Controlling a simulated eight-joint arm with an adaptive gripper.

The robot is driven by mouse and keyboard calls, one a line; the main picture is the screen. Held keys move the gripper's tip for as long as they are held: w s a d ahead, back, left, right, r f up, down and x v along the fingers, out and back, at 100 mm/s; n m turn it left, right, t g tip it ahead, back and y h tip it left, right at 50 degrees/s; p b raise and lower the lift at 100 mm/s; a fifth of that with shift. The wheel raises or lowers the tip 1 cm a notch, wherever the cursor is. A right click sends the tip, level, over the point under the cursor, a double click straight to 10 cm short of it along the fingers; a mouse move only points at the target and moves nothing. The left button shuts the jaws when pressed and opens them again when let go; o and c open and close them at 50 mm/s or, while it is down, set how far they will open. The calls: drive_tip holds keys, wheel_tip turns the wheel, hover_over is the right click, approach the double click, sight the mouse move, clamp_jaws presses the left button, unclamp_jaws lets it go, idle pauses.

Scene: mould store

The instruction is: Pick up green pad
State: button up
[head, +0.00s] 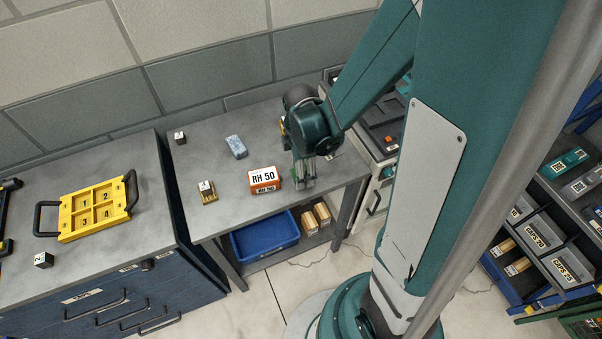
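My wrist and gripper cover part of the table's right side, so something may be hidden there. My gripper (306,184) points down over the right part of the grey table (222,204), just right of an orange box (264,180) labelled "RH 50". Its fingers are small and dark here, and I cannot tell whether they are open or hold anything. A pale blue block (236,146) lies left of my gripper, towards the back.
A dark cube (180,138) stands at the back left. A yellow tray (95,208) lies on the left bench. Below are a blue bin (265,238) and wooden blocks (315,217).

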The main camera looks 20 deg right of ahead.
drive_tip(key=c, duration=1)
drive_tip(key=shift+r, duration=0.15)
drive_tip(key=shift+r+p, duration=0.85)
drive_tip(key=shift+r, duration=4)
